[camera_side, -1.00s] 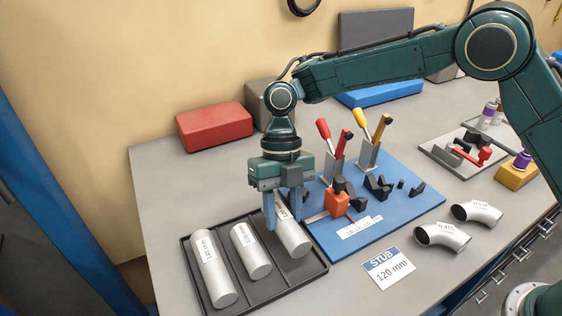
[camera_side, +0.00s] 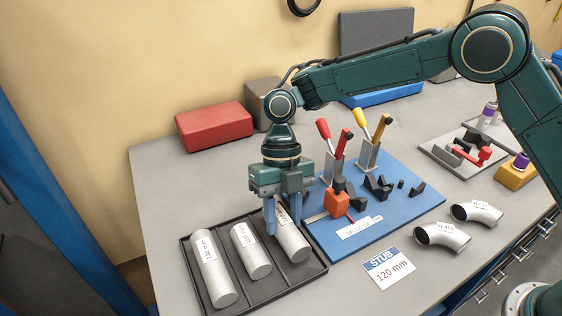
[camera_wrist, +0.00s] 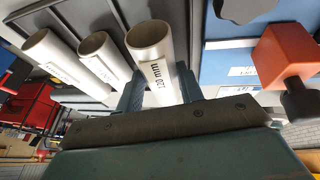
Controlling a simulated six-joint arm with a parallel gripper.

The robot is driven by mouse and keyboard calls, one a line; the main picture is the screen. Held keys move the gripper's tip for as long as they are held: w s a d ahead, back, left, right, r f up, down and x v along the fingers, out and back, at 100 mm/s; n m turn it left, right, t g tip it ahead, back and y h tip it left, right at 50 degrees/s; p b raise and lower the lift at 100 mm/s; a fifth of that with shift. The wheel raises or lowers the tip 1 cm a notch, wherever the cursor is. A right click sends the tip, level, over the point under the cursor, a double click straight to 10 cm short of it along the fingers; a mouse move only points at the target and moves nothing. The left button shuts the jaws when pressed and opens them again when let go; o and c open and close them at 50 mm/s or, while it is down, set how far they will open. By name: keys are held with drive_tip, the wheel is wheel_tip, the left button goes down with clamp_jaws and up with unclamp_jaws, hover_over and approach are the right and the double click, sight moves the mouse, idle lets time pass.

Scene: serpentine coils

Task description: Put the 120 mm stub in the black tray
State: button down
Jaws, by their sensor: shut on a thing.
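The stub (camera_side: 294,243) is a light grey metal tube over the right compartment of the black tray (camera_side: 285,284). In the wrist view its label on the stub (camera_wrist: 160,80) reads 120 mm. My gripper (camera_side: 284,220) is shut on this stub, one finger on each side, as the wrist view of the gripper (camera_wrist: 160,92) also shows. The stub lies flat and very low; I cannot tell whether it touches the tray floor. Two other tubes, a longer left tube (camera_side: 214,272) and a middle tube (camera_side: 252,254), lie in the other compartments.
A blue fixture board (camera_side: 400,205) with toggle clamps and an orange block (camera_side: 336,198) is close on the right. A STUB 120 mm card (camera_side: 388,268) lies in front of it. Two pipe elbows (camera_side: 442,237) lie farther right. A red block (camera_side: 214,126) is behind the tray.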

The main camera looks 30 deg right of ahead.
drive_tip(key=shift+f, duration=0.65)
drive_tip(key=c, duration=0.8)
unclamp_jaws()
drive_tip(key=shift+c, duration=0.2)
drive_tip(key=shift+d, duration=0.1)
drive_tip(key=shift+w, duration=0.1)
drive_tip(key=shift+a+v, duration=0.1)
drive_tip(key=shift+v, duration=1.65)
drive_tip(key=shift+a+v, duration=0.15)
drive_tip(key=shift+v, duration=1.65)
drive_tip(key=shift+r, duration=0.15)
drive_tip(key=shift+d+r, duration=0.1)
drive_tip(key=shift+r, duration=0.05)
